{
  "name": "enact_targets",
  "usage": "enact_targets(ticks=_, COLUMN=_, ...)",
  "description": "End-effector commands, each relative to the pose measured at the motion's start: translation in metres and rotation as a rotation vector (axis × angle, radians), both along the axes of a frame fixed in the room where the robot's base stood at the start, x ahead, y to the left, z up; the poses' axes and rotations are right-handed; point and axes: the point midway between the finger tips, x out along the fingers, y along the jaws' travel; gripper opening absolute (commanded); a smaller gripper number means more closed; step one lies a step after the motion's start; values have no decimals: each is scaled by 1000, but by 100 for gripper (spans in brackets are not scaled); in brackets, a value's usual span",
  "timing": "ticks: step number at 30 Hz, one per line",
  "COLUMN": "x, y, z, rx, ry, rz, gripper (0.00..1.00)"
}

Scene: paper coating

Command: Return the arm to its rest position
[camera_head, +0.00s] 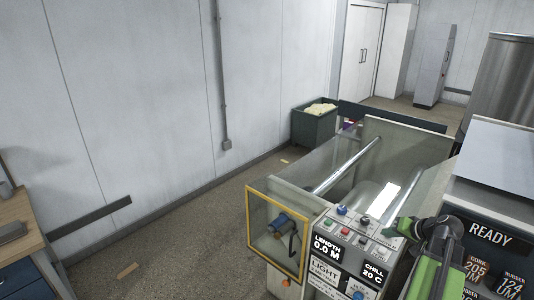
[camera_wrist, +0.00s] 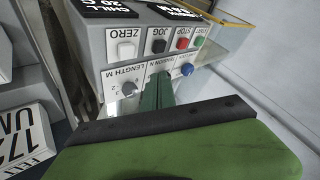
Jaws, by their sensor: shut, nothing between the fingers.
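My arm, green and black, rises at the lower right of the head view. My gripper (camera_head: 393,229) is at the control panel (camera_head: 350,228) of the coating machine. In the wrist view the green fingers of my gripper (camera_wrist: 158,90) are together, with nothing between them. They point at the panel's row of knobs, between a grey knob (camera_wrist: 129,88) marked LENGTH M and a blue knob (camera_wrist: 187,69). They hide what is behind them there. I cannot tell whether the fingertips touch the panel.
A yellow-framed guard (camera_head: 277,236) stands left of the panel. The machine's long roller (camera_head: 345,166) runs behind. A cabinet with a READY display (camera_head: 491,234) is close on the right. A green bin (camera_head: 314,124) stands by the wall. The floor at left is mostly clear.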

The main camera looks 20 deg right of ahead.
Motion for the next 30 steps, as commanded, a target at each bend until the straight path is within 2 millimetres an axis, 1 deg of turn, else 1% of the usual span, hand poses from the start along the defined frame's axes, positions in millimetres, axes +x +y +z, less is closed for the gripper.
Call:
enact_targets(ticks=2, x=21, y=24, z=-5, rx=1, ry=-1, rz=48, gripper=0)
enact_targets(ticks=5, x=64, y=83, z=-13, rx=1, ry=0, rz=157, gripper=0)
enact_targets(ticks=6, x=82, y=114, z=-17, rx=-1, ry=1, rz=210, gripper=0)
enact_targets(ticks=8, x=105, y=164, z=-25, rx=-11, ry=12, rz=295, gripper=0)
enact_targets(ticks=9, x=116, y=197, z=-31, rx=-23, ry=28, rz=354, gripper=0)
enact_targets(ticks=11, x=128, y=248, z=-42, rx=-42, ry=58, rz=444, gripper=0)
enact_targets(ticks=12, x=132, y=282, z=-51, rx=-58, ry=84, rz=502, gripper=0)
enact_targets(ticks=14, x=133, y=333, z=-64, rx=-81, ry=131, rz=585, gripper=0)
enact_targets(ticks=15, x=131, y=364, z=-73, rx=-100, ry=167, rz=638, gripper=0)
enact_targets(ticks=17, x=123, y=407, z=-86, rx=-132, ry=226, rz=707, gripper=0)
enact_targets(ticks=18, x=116, y=432, z=-94, rx=-156, ry=266, rz=746, gripper=0)
enact_targets(ticks=20, x=102, y=463, z=-106, rx=-197, ry=332, rz=794, gripper=0)
enact_targets(ticks=21, x=92, y=479, z=-113, rx=-225, ry=378, rz=816, gripper=0)
enact_targets(ticks=23, x=76, y=495, z=-122, rx=-272, ry=451, rz=832, gripper=0)
enact_targets(ticks=24, x=64, y=498, z=-128, rx=-308, ry=510, rz=824, gripper=0)
enact_targets(ticks=25, x=55, y=493, z=-130, rx=-332, ry=556, rz=800, gripper=0)
enact_targets(ticks=27, x=42, y=470, z=-130, rx=-364, ry=641, rz=724, gripper=0)
enact_targets(ticks=30, x=32, y=453, z=-131, rx=-383, ry=718, rz=639, gripper=0)
